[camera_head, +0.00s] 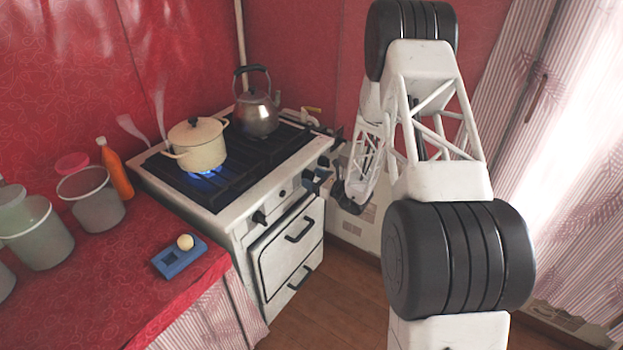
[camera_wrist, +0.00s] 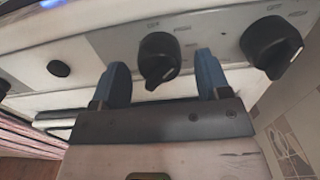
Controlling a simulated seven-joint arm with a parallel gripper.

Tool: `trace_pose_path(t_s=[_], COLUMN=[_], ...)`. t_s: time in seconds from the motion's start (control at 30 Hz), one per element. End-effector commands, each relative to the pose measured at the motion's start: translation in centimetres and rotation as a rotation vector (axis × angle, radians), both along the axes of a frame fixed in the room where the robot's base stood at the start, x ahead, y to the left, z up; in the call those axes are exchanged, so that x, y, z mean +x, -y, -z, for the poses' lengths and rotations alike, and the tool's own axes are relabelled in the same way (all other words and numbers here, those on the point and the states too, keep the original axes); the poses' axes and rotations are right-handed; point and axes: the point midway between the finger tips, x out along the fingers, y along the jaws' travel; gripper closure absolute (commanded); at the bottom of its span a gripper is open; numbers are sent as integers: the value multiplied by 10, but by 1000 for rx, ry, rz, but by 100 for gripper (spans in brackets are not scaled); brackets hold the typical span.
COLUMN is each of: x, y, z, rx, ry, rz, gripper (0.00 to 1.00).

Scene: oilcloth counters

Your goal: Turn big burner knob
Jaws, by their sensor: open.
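The stove (camera_head: 240,215) has a row of black knobs along its pale front panel. In the wrist view, one black knob (camera_wrist: 158,58) lies between the two blue fingers of my gripper (camera_wrist: 160,78), with visible gaps on both sides. My gripper is open and holds nothing. A second black knob (camera_wrist: 272,45) is to the right, outside the fingers. Markings above the knobs are too small to read, so I cannot tell which is the big burner's. In the head view, my gripper is mostly hidden behind my arm by the stove's front right.
A cream pot (camera_head: 198,148) stands over a blue flame (camera_head: 206,173), and a metal kettle (camera_head: 257,112) stands behind it. An orange bottle (camera_head: 117,172), canisters and a blue sponge holder (camera_head: 180,262) are on the red counter (camera_head: 135,285).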

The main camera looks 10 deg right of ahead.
Motion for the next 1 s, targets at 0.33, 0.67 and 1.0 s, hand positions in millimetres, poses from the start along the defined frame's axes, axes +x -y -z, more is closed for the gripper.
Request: trace_pose_path(t_s=[0.33, 0.67, 1.0], x=[6, 6, 6], y=[-7, -7, -7], z=[0, 0, 0], rx=[0, 0, -7], ry=[0, 0, 7], rz=[0, 0, 0], gripper=[30, 62, 79])
